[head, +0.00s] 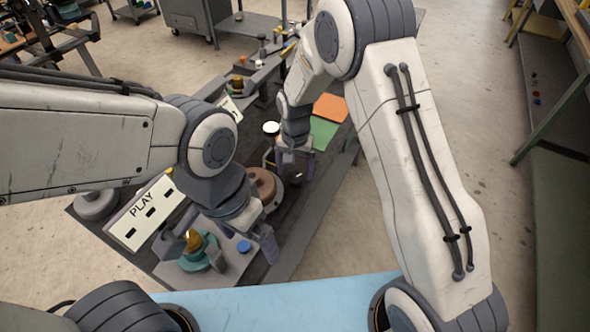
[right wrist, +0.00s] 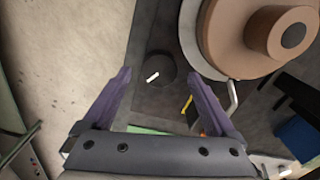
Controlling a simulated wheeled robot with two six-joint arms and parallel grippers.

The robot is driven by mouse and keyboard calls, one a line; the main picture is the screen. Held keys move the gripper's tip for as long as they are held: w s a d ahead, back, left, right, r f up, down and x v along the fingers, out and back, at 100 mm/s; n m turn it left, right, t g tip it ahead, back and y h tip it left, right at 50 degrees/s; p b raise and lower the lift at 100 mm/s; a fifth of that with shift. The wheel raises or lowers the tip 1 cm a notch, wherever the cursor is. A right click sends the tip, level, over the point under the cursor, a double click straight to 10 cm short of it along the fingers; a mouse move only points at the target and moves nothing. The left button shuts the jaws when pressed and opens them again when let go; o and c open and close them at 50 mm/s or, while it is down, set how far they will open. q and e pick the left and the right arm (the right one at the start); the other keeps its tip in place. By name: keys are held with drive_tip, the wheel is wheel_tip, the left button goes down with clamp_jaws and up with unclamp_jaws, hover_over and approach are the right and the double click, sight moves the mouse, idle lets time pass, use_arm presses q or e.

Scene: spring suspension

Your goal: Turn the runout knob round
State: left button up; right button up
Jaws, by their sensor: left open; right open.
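The dark round knob (right wrist: 158,69) with a white pointer mark sits on the dark bench plate in the right wrist view. I take it to be the runout knob; no label on it can be read. My right gripper (right wrist: 157,88) is open and empty, with the knob lying ahead between its two purple fingers, apart from both. In the head view my right gripper (head: 293,170) points down beside the brown drum, and the knob is hard to make out there. My left gripper (head: 217,252) is open over the near end of the bench, around the teal and brass part (head: 198,250).
The brown stepped drum (right wrist: 272,35) on a pale disc stands close right of the knob, with a bent metal rod (right wrist: 231,95) nearby. A PLAY board (head: 143,212), a blue button (head: 243,247) and green (head: 322,132) and orange (head: 330,107) pads are on the bench.

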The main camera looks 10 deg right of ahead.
sight(295, 177)
wheel_tip(295, 177, up, 6)
drive_tip(key=p, duration=0.3)
drive_tip(key=shift+p, duration=0.4)
drive_tip(key=shift+f, duration=0.15)
